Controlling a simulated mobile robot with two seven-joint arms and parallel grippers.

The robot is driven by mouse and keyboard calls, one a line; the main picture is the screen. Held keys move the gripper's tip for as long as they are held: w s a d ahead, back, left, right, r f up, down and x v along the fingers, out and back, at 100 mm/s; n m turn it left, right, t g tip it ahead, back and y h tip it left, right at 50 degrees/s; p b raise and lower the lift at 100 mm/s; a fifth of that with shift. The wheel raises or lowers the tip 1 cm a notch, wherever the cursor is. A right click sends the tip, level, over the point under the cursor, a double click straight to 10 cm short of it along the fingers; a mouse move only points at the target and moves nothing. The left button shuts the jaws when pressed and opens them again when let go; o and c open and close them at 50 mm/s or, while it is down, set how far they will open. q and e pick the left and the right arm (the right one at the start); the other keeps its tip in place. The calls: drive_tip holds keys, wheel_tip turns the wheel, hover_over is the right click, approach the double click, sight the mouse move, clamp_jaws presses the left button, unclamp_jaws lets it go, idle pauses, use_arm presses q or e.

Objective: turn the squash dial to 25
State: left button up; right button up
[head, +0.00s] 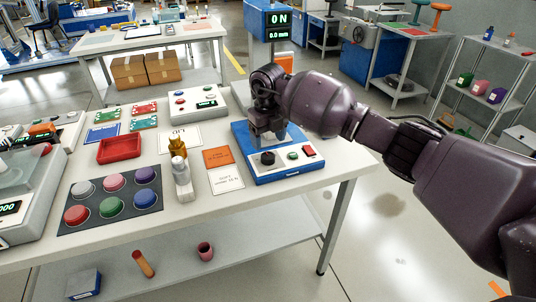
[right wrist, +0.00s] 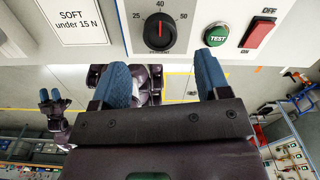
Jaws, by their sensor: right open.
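The squash dial (right wrist: 160,32) is a black round knob with a red pointer line on the blue and white test machine (head: 286,165). Its scale shows 25 at left, 40 at top and 50 at right; the pointer stands upright near 40. In the head view the dial (head: 267,158) sits at the panel's left. My right gripper (head: 267,133) is above and behind it. In the right wrist view its two blue fingers (right wrist: 162,75) are apart and empty, short of the dial. My left gripper (right wrist: 51,97) shows small at the left there, its tips apart.
Beside the dial are a green TEST button (right wrist: 216,35) and a red rocker switch (right wrist: 259,34). Left of the machine stand a gold and white stamp-like piece (head: 181,172) and cards (head: 226,180).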

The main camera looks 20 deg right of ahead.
sight(268, 155)
wheel_tip(268, 155, down, 6)
drive_tip(key=shift+b, duration=0.3)
drive_tip(key=shift+c, duration=0.4)
drive_tip(key=c, duration=0.8)
drive_tip(key=shift+c, duration=0.2)
